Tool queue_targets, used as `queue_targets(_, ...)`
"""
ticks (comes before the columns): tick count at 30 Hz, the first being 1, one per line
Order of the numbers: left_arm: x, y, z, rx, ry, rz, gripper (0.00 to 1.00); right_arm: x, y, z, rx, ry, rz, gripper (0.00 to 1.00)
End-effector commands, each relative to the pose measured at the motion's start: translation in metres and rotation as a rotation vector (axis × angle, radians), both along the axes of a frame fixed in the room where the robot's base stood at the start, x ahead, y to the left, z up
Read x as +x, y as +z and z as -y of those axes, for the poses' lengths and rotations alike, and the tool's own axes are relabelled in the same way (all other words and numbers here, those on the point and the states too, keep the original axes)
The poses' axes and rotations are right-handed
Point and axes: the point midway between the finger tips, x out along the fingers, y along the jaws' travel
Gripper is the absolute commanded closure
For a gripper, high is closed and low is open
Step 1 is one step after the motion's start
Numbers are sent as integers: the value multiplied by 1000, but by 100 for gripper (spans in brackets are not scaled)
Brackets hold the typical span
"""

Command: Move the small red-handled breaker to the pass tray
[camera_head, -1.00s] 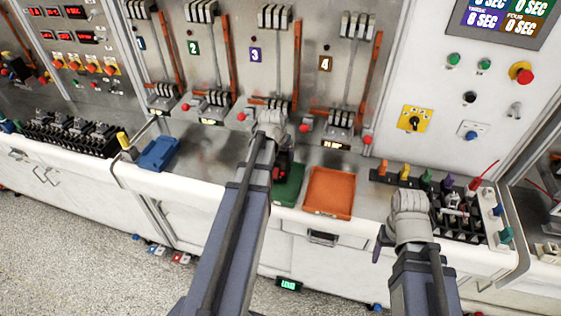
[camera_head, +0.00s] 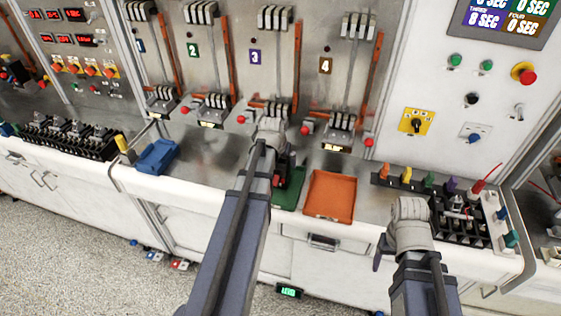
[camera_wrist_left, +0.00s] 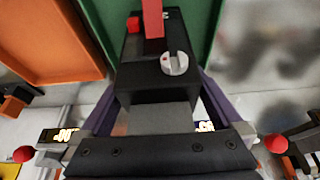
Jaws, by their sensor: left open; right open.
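The small black breaker with a red handle (camera_wrist_left: 157,55) lies in the green tray (camera_wrist_left: 207,25) in the left wrist view. In the head view, part of the breaker (camera_head: 281,172) shows beside my left wrist, over the green tray (camera_head: 290,196). My left gripper (camera_wrist_left: 160,88) is open, with its purple fingers on either side of the breaker's near end. Its fingers are hidden behind the wrist in the head view. My right gripper (camera_head: 383,250) is open and apart from the breaker, in front of the bench edge at the right.
An orange tray (camera_head: 330,196) stands just right of the green one, and a blue tray (camera_head: 156,157) is farther left. A dark rack with coloured plugs (camera_head: 460,222) stands near my right gripper. Breaker stations with orange levers (camera_head: 295,65) line the back panel.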

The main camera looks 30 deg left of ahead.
Motion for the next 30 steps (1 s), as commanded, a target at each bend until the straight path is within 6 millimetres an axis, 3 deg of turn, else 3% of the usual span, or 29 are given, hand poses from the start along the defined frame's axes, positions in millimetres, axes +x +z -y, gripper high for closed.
queue_targets(11,-7,24,2,0,0,0,0,0,24,0,1,-3,0,29)
queue_targets(30,-42,111,10,0,0,0,0,0,111,0,2,-13,-1,29)
